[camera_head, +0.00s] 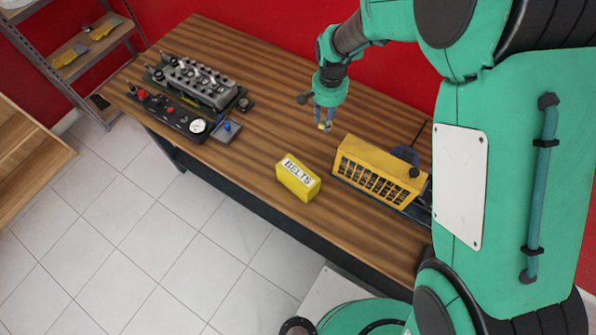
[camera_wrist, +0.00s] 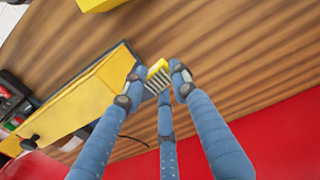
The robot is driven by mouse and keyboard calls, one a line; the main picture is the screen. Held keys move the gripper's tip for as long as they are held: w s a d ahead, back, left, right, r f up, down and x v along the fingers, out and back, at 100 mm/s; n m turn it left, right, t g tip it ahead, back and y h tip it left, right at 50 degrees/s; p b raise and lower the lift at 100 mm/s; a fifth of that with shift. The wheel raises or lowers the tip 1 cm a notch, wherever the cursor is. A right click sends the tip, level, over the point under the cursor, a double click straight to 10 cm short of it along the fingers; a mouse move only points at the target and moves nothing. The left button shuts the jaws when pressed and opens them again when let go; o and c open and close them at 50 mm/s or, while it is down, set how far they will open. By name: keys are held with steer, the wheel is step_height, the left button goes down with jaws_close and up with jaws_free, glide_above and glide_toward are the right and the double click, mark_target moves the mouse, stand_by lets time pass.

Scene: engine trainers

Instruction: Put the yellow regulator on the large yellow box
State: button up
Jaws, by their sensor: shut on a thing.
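The yellow regulator (camera_wrist: 158,68) is a small yellow piece with pale ridges, held between my blue fingertips in the wrist view. It shows as a small yellow spot in the head view (camera_head: 322,127). My gripper (camera_head: 325,117) is shut on it, over the table behind and left of a large yellow vented casing (camera_head: 380,166). A yellow box marked BELTS (camera_head: 298,178) lies near the table's front edge, in front of my gripper. Its edge shows at the top of the wrist view (camera_wrist: 98,4). I cannot tell which of these two the task names.
A wooden table (camera_head: 262,129) carries everything. A grey engine block (camera_head: 200,84) and a black panel with a gauge (camera_head: 165,115) stand at its left. A blue-knobbed piece (camera_head: 227,128) is beside the panel. The wood between it and the BELTS box is clear.

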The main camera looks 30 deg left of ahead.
steer(key=shift+s+d+r, duration=0.1)
steer(key=shift+s+r, duration=0.1)
steer(key=shift+r, duration=0.45)
steer(key=shift+s+r, duration=0.15)
steer(key=shift+r, duration=0.45)
steer(key=s+d+m+p, duration=0.1)
steer(key=s+d, duration=0.5)
steer(key=s, duration=0.7)
steer(key=s+d+m+p, duration=0.1)
steer(key=s+d, duration=0.5)
steer(key=s, duration=0.6)
step_height(320, 180, down, 5)
steer(key=shift+s+a+f, duration=0.1)
steer(key=shift+a, duration=0.05)
steer(key=shift+a, duration=0.1)
steer(key=p, duration=0.2)
glide_above(297, 172)
steer(key=shift+f, duration=0.75)
